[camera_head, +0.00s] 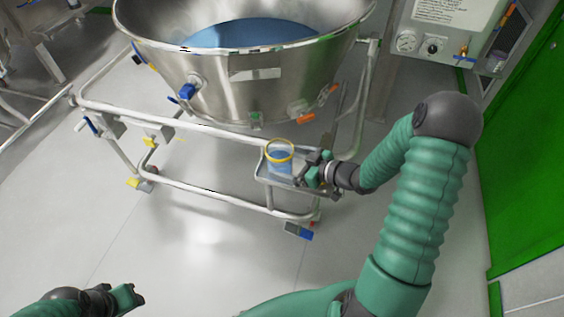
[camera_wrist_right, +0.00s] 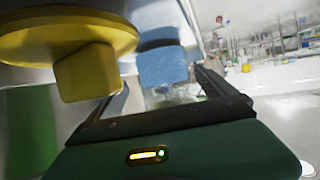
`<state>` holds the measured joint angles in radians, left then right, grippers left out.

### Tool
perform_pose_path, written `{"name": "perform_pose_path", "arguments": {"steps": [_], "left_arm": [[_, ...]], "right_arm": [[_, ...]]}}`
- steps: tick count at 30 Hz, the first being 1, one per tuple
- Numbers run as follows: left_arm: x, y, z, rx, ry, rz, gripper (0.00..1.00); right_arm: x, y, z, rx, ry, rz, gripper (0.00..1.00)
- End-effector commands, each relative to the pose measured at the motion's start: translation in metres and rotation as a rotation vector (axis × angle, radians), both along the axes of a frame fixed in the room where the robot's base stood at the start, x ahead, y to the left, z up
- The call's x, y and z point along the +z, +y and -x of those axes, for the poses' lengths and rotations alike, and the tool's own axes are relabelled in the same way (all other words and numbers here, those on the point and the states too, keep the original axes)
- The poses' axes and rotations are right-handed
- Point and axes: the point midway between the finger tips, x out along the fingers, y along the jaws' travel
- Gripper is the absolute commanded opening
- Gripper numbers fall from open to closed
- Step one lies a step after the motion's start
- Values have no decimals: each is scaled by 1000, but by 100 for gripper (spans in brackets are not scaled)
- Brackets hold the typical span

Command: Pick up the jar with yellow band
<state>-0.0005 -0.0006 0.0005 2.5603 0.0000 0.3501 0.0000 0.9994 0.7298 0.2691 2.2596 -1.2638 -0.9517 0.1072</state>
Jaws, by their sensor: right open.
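The jar with the yellow band (camera_head: 281,168) stands upright on a small metal tray (camera_head: 262,180) at the cart's right side in the head view. It is clear, with a yellow ring around its top and blue contents. My right gripper (camera_head: 312,168) is open, just right of the jar and close to it; I cannot tell whether they touch. In the right wrist view, my open jaws (camera_wrist_right: 163,88) face a blue textured shape (camera_wrist_right: 163,66); a large yellow part (camera_wrist_right: 60,35) is at upper left. I cannot tell whether these belong to the jar. My left gripper (camera_head: 127,297) is low at the left, away from the jar.
A large steel bowl (camera_head: 225,75) with blue contents sits above the tray on a tubular cart frame (camera_head: 185,192). A wall panel with a gauge (camera_head: 407,42) and a green door (camera_head: 530,150) are at the right.

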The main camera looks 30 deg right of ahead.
Motion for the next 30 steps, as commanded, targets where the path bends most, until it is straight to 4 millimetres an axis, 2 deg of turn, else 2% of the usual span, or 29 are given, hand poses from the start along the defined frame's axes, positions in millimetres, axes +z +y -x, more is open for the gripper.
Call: {"name": "perform_pose_path", "arguments": {"steps": [2, 22, 23, 30], "left_arm": [[-1, 0, 0, 1, 0, 0, 36], [0, 0, 0, 1, 0, 0, 36], [0, 0, 0, 1, 0, 0, 36], [0, 0, 0, 1, 0, 0, 36]], "right_arm": [[-1, 4, 0, 5, 1, -5, 91], [0, 0, 1, 2, -1, -4, 3], [0, 0, 1, 2, -1, -4, 0], [1, 1, 0, 3, -1, -4, 0]]}}
